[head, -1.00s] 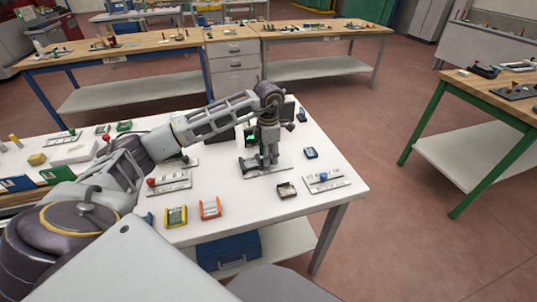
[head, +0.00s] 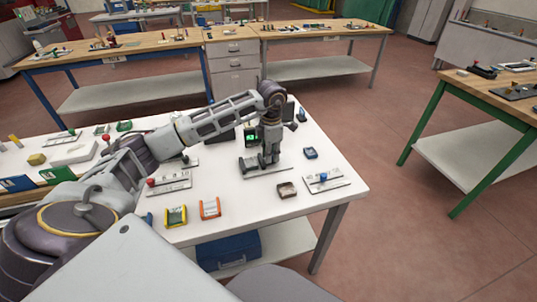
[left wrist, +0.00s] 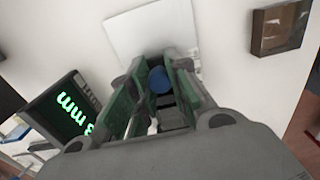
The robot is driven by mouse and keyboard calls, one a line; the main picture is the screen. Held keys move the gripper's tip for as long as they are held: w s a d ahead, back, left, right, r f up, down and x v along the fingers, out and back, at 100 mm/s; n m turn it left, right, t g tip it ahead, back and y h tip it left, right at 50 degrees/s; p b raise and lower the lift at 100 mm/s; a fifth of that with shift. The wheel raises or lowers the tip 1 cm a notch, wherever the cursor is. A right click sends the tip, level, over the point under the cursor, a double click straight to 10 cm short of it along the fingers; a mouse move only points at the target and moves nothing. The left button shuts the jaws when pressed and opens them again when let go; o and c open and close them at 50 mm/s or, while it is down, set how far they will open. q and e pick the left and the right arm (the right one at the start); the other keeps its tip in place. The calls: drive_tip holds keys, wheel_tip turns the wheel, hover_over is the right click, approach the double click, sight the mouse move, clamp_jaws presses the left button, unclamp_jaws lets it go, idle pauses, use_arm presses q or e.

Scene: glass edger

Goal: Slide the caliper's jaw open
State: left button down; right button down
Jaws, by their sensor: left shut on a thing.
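The caliper (head: 270,174) is a pale plate with dark blocks on it, lying on the white table. My left gripper (head: 270,160) points down over its right part and hides much of it. In the left wrist view, a blue knob (left wrist: 160,79) sits between the fingers of the left gripper (left wrist: 162,95), which is shut on it. A dark readout (head: 250,137) stands behind the caliper; its green digits, ending in "3 mm", also show in the left wrist view (left wrist: 75,113). My right gripper is out of view.
A plate with a blue knob (head: 326,180) and a small brown box (head: 287,190) lie near the front right. A red-knobbed plate (head: 170,181) lies to the left. Yellow (head: 175,216) and orange (head: 210,208) frames lie at the front edge. A small dark-blue item (head: 310,153) lies to the right.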

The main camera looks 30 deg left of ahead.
use_arm(q)
drive_tip(key=shift+w+d, duration=1.35)
drive_tip(key=shift+w, duration=0.3)
drive_tip(key=c, duration=1.3)
unclamp_jaws()
drive_tip(key=shift+r, duration=0.15)
wheel_tip(320, 180, up, 12)
